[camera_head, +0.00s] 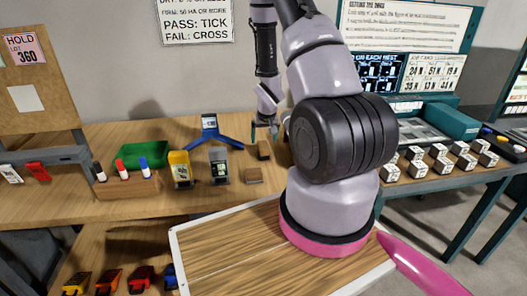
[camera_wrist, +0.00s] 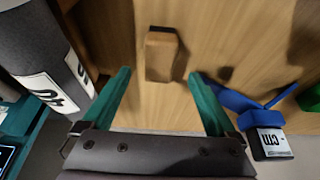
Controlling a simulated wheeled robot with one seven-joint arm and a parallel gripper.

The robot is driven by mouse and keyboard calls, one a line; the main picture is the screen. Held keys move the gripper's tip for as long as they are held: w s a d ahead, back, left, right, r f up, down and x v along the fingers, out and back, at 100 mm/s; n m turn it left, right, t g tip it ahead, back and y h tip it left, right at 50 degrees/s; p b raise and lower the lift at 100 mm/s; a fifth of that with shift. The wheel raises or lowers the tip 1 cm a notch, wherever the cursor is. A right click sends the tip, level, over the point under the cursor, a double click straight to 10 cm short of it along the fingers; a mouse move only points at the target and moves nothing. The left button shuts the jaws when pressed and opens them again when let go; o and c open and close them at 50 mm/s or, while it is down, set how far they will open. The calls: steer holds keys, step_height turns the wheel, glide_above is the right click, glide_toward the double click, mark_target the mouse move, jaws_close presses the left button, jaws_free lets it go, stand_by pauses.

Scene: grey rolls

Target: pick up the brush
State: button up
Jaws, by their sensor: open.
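A small brown wooden block, which looks like the brush (camera_wrist: 160,55), lies on the wooden table. In the wrist view it is ahead of and between the fingertips, with clear gaps on both sides; bristles cannot be made out. In the head view a dark brown block (camera_head: 264,151) just below the fingers appears to be the same thing. My gripper (camera_head: 264,134) is open and empty above the table; its two teal fingers also show in the wrist view (camera_wrist: 161,75).
A blue stand with a meter (camera_head: 209,126) is close beside my gripper. A large grey roll (camera_wrist: 45,50) is at the wrist view's left.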

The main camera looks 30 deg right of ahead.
mark_target(263, 145)
steer(key=shift+x, duration=3.1)
steer(key=shift+w+d+r, duration=0.1)
steer(key=shift+w+r, duration=0.05)
jaws_close()
steer(key=shift+r, duration=0.1)
step_height(263, 145, up, 10)
steer(key=shift+f, duration=0.1)
